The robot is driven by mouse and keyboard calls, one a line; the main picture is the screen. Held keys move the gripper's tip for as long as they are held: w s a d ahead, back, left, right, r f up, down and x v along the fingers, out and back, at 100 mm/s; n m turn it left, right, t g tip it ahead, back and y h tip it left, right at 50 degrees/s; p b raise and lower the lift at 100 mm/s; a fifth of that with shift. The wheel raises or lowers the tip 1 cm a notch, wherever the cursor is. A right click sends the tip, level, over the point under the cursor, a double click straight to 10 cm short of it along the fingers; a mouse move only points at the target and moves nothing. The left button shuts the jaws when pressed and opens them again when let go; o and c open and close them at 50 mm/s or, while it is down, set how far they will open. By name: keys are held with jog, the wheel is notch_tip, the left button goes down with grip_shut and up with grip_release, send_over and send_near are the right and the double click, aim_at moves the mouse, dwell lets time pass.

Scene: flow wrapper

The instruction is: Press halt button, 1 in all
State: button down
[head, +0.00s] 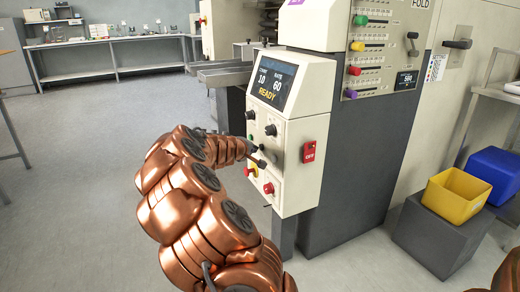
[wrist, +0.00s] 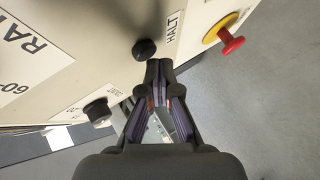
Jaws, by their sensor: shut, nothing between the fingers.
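My gripper (wrist: 158,66) is shut and empty. Its fingertips are close to a black knob (wrist: 145,49) on the other side of that label; whether they touch it I cannot tell. The red button is to the right of the fingertips, apart from them.
Another black knob (wrist: 97,110) is left of my fingers. Yellow (head: 456,195) and blue bins stand at right. Floor at left is clear.

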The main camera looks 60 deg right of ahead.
jog(key=shift+w+a, duration=0.2)
jog(key=shift+a, duration=0.15)
jog(key=w+a, duration=0.1)
jog(key=a, duration=0.1)
jog(key=w+a, duration=0.1)
jog(key=a, duration=0.1)
jog(key=shift+w+b, duration=0.35)
jog(key=shift+w, duration=0.05)
dwell(0.9)
